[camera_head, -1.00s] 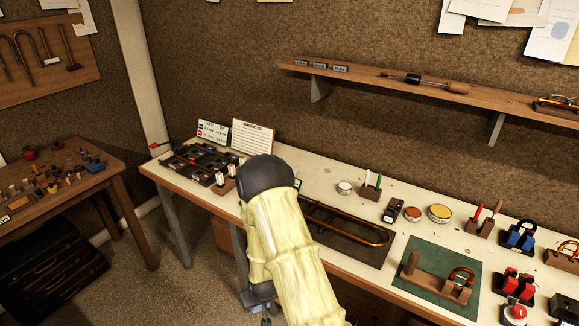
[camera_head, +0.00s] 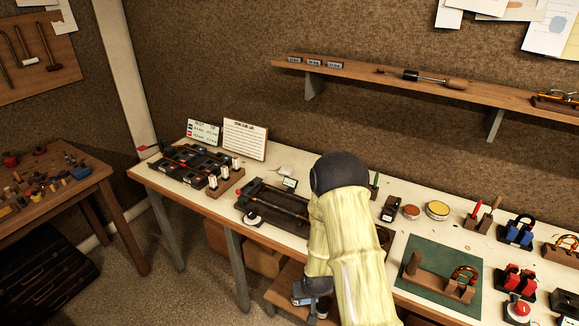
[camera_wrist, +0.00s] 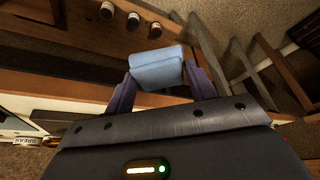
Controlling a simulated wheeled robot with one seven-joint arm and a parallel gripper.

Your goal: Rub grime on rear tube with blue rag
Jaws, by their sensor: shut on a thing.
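My gripper (camera_wrist: 158,82) is shut on the blue rag (camera_wrist: 157,64), a folded light-blue pad held between its two purple fingers in the wrist view. The rag touches no tube in the wrist view.
A row of small holders (camera_head: 225,180) and a black tray of parts (camera_head: 190,163) stand left of the tube board. A green mat (camera_head: 425,295) with a wooden stand lies right of my arm. Round tins (camera_head: 437,209) sit behind it. A shelf (camera_head: 430,83) runs along the wall.

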